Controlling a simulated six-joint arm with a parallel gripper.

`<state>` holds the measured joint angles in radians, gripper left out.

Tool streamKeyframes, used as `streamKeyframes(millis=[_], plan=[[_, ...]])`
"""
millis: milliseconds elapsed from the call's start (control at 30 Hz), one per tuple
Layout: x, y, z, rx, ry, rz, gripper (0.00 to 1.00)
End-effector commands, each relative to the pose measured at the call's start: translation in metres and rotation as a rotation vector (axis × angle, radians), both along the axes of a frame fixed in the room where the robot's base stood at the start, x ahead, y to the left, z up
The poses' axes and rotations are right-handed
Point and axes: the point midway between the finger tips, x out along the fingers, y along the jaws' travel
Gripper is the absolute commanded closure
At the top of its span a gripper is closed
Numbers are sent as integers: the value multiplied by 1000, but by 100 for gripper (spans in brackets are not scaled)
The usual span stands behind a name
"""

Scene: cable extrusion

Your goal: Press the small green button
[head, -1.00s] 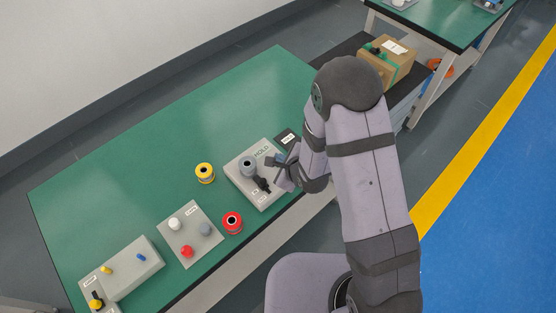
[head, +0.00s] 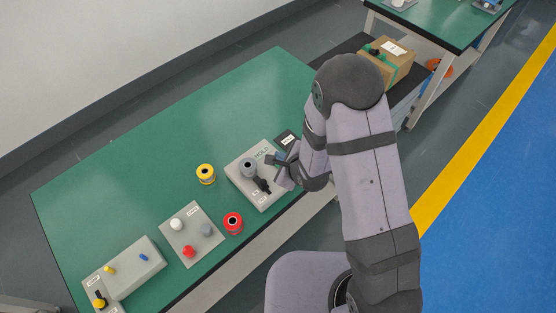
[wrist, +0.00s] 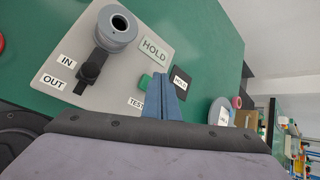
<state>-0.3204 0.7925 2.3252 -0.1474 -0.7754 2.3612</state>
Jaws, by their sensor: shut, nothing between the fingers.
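The small green button (wrist: 145,82) sits on a light grey panel (wrist: 180,43), above a "TEST" label (wrist: 136,103) in the wrist view. My gripper (wrist: 162,78) is shut and empty, its blue fingers beside the button, just right of it in the picture. The fingers may cover part of the button. I cannot tell whether they touch it. In the head view the panel (head: 243,181) lies at the table's right end, and my gripper (head: 279,159) is at its right edge. The green button cannot be made out there.
The panel also bears a grey spool (wrist: 117,27), a black lever (wrist: 92,65) and a "HOLD" label (wrist: 152,49). A black labelled plate (wrist: 180,82) is close by the fingers. Yellow (head: 206,173) and red (head: 233,222) spools stand left of the panel. The back of the green table (head: 220,100) is clear.

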Motion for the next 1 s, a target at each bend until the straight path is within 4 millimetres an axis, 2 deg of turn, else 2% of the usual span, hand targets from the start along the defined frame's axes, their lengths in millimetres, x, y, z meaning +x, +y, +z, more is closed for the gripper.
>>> streamKeyframes(millis=[267, 800, 1000], plan=[[0, 0, 3, 1, -1, 0, 100], [0, 0, 48, 1, -1, 0, 100], [0, 0, 51, 1, 0, 1, 100]])
